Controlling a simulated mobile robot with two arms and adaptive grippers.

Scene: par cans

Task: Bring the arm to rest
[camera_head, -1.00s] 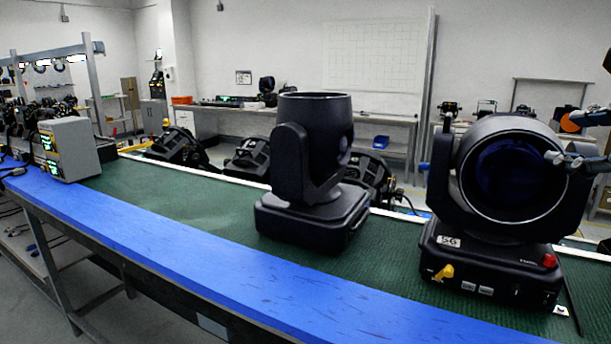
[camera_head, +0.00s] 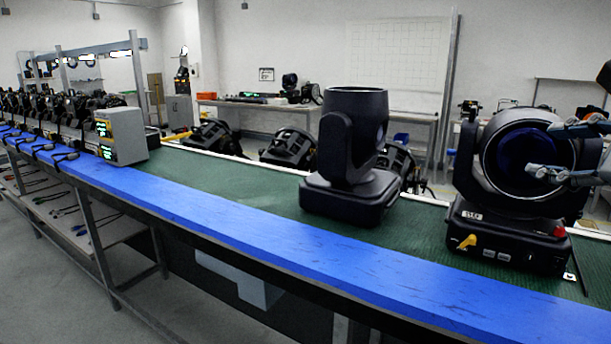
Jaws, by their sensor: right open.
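My right gripper (camera_head: 545,152) comes in at the right edge, open. Its two fingers are spread one above the other, in front of the round dark lens of the nearest par can (camera_head: 520,215). Nothing shows between the fingers, and I cannot tell whether they touch the can. This black can stands upright on its base, with a yellow knob and a red part low on it. A second black par can (camera_head: 352,160) stands to its left, its head pointing up. My left gripper is not in view.
The long bench has a green mat (camera_head: 240,188) and a blue front edge (camera_head: 250,232). A grey box (camera_head: 121,137) with lit green displays stands on the left. More cans (camera_head: 288,147) stand behind the bench. The mat between the box and the second can is clear.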

